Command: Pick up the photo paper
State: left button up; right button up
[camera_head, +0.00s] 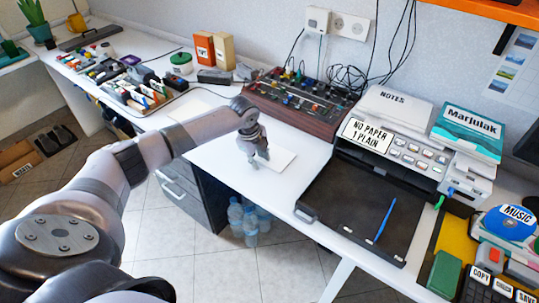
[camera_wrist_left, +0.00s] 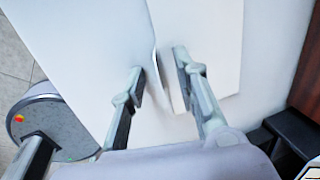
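A white sheet, apparently the photo paper (camera_head: 282,165), lies on the white desk (camera_head: 225,176) in front of the mixer-like box. My left gripper (camera_head: 259,160) points down at the sheet's left part in the head view. In the left wrist view, the fingers of my left gripper (camera_wrist_left: 158,74) are apart with a gap between them. One finger is over the sheet (camera_wrist_left: 205,35); the other is just beyond its long edge. I cannot tell whether the fingertips touch the paper. My right gripper is not in view.
A brown box with knobs (camera_head: 298,104) stands behind the sheet. A printer (camera_head: 400,150) with a dark tray (camera_head: 350,205) and a blue pen (camera_head: 385,220) is at the right. Water bottles (camera_head: 236,215) stand under the desk.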

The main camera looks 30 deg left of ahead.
pick_arm(q)
grip_shut()
dwell(0.6)
